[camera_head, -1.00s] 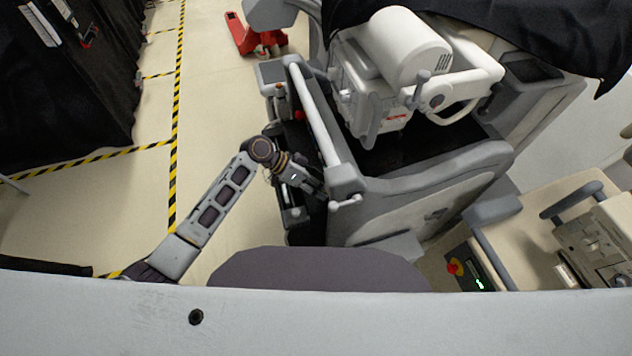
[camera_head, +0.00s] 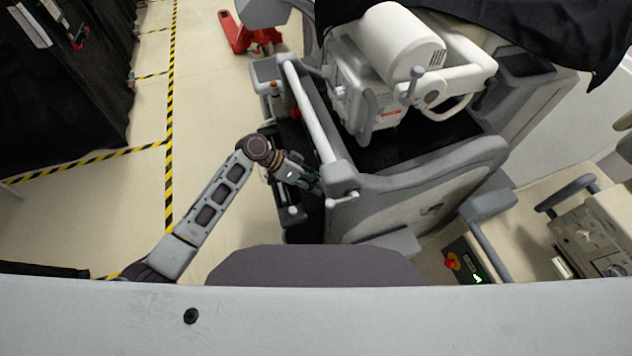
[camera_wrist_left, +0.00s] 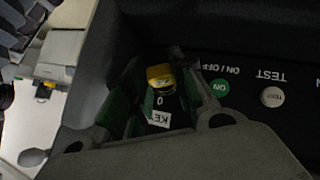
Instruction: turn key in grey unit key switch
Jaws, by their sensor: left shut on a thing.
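The grey unit (camera_head: 420,195) fills the middle of the head view, with a white handle bar along its left side. My left gripper (camera_head: 312,182) reaches its left face from the left; the key switch is hidden there. In the left wrist view, a yellow and black piece (camera_wrist_left: 160,76), seemingly the key at the switch, sits between the fingers of my left gripper (camera_wrist_left: 158,90), which is shut on it. A white label with the letters "KE" (camera_wrist_left: 158,119) and a "0" mark show just below it. The key's exact angle cannot be told. My right gripper is not in view.
A green ON button (camera_wrist_left: 219,87) and a white TEST button (camera_wrist_left: 272,97) are on the dark panel to the right in the wrist view. A red pallet jack (camera_head: 250,35) stands behind. Open floor with striped tape lies to the left.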

